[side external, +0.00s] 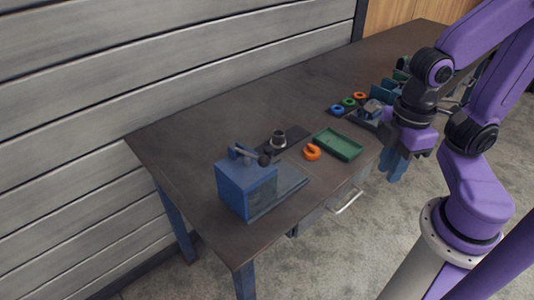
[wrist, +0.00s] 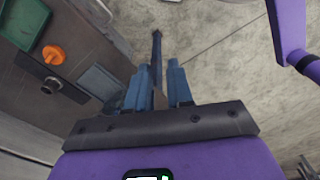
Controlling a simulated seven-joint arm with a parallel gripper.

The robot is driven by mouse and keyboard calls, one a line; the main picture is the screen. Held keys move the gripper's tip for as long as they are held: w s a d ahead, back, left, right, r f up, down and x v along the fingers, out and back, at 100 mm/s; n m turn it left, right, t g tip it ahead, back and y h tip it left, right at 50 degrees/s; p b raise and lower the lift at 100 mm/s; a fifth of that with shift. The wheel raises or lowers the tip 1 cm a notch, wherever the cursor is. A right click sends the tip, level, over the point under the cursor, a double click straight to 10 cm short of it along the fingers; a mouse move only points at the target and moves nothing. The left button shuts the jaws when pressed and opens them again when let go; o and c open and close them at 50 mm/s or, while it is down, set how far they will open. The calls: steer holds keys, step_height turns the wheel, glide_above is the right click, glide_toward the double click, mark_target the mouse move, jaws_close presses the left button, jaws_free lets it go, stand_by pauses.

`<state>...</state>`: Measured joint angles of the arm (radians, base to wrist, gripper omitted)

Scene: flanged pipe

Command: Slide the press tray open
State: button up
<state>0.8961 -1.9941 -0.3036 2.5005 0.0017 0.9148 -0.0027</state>
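The press is a blue block (side external: 243,187) with a dark lever on top, near the front left of the table in the side view. A flat grey plate (side external: 284,184), which looks like the press tray, lies against its right side. A flat grey plate also shows left of my fingers in the wrist view (wrist: 100,82). My gripper (side external: 393,170) hangs beyond the table's front edge, right of the press and apart from it. How far the tray is out is unclear.
A green tray (side external: 338,143), an orange part (side external: 312,152) and a grey flanged pipe (side external: 278,139) stand on the table (side external: 215,135). Several coloured rings (side external: 348,102) and fixtures are further back. A drawer handle (side external: 348,201) juts out below the front edge.

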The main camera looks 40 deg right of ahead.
steer(key=shift+o, duration=0.8)
steer(key=w+a+r+n, duration=0.2)
steer(key=w+a, duration=0.1)
steer(key=w, duration=0.3)
steer(key=w+a+r+n, duration=0.1)
steer(key=w+a+r, duration=0.2)
steer(key=w, duration=0.3)
steer(key=shift+w+n, duration=0.2)
steer(key=shift+n, duration=0.2)
steer(key=n, duration=0.5)
glide_toward(269, 149)
step_height(269, 149, down, 8)
steer(key=shift+w+a+f, duration=0.15)
steer(key=shift+f, duration=0.05)
